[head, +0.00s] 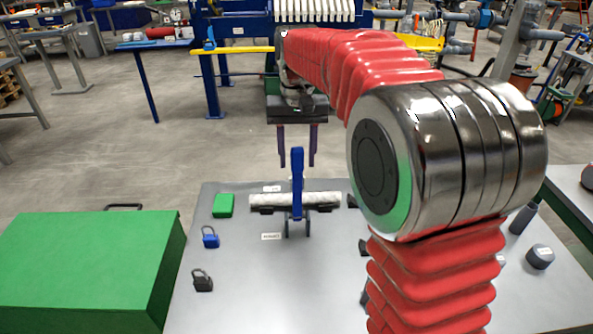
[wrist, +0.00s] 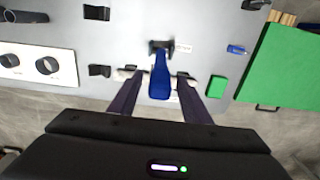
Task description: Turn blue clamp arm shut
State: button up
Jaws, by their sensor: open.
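The blue clamp arm (head: 297,172) stands upright on the grey bench, at a pivot with dark brackets. In the wrist view the blue clamp arm (wrist: 160,78) points toward the camera, between the two fingers. My gripper (head: 298,163) is open, its dark fingers pointing down, one on each side of the arm's top in the picture. The wrist view also shows my gripper (wrist: 159,78) with a gap on both sides of the arm. I see no contact. A pale horizontal bar (head: 267,199) lies across the clamp, partly hidden by the arm.
A green block (head: 223,205), a blue padlock (head: 210,237) and a black padlock (head: 202,280) lie left of the clamp. A large green box (head: 85,265) stands at the left.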

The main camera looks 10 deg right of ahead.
aim_at(296, 170)
jog(key=shift+f, duration=2.4)
jog(key=shift+c, duration=0.5)
grip_shut()
jog(key=shift+a, duration=0.1)
